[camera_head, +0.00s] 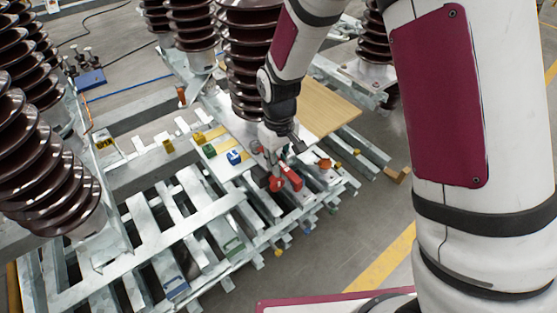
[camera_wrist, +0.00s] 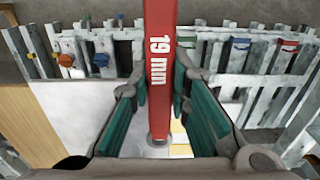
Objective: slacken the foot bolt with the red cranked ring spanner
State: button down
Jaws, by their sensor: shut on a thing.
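The red spanner (camera_wrist: 160,75), marked 19 mm, runs upright through the middle of the wrist view, from the top edge to a rounded grey end low in the picture. My gripper (camera_wrist: 160,100) has its teal pads on both sides of the spanner and is shut on it. In the head view my gripper (camera_head: 277,158) points down over the white plate, with the red spanner (camera_head: 291,177) below it. I cannot tell which bolt is the foot bolt, nor whether the spanner's ring is on any bolt. An orange bolt-like piece (camera_head: 325,164) stands to the right.
Brown ribbed insulators (camera_head: 50,160) stand at the left and back. A wooden board (camera_head: 328,108) lies behind my gripper. Blue (camera_head: 234,157), green and yellow pieces sit on the plate to the left. Galvanised slatted frames (camera_head: 175,220) fill the front; grey floor is open at lower right.

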jog(key=shift+f+b, duration=0.3)
jog(key=shift+f, duration=0.55)
dwell(0.3)
jog(key=shift+w+d+n+b, duration=0.3)
jog(key=shift+w+d+n, duration=0.2)
jog(key=shift+d+n, duration=0.15)
jog(key=w+d+n, duration=0.1)
jog(key=n, duration=0.1)
jog(key=w+d+n+b, duration=0.1)
jog(key=shift+w+n, duration=0.3)
jog(key=shift+n, duration=0.05)
jog(key=w+n+b, duration=0.1)
jog(key=w+n, duration=0.2)
jog(key=w+d+n+b, duration=0.1)
jog(key=w+n, duration=0.2)
jog(key=n, duration=0.1)
jog(key=shift+w+d, duration=0.1)
jog(key=shift+d, duration=0.1)
jog(key=shift+r, duration=0.15)
